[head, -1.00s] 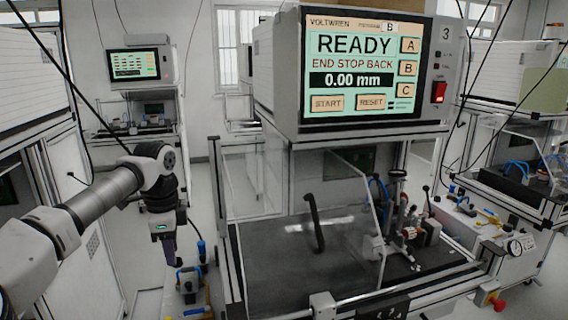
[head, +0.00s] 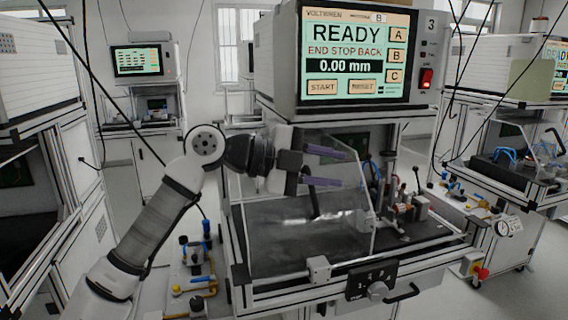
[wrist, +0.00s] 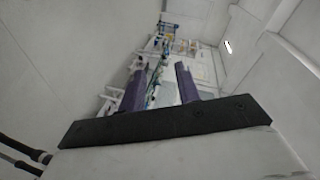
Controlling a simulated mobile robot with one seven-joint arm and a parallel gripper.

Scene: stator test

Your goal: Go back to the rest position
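The wrist view also shows my gripper (wrist: 159,84) open, with a clear gap between the fingers. My arm rises from the lower left, bends at a high joint and reaches right. The gripper overlaps the station's clear cover (head: 285,235) in the picture; I cannot tell how far apart they are.
The middle station's screen (head: 355,55) reads READY, END STOP BACK, 0.00 mm. A black selector knob box (head: 370,283) sits on its front edge. A cart with blue and yellow fittings (head: 193,275) stands below the gripper at left. Further stations stand left, behind and right.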

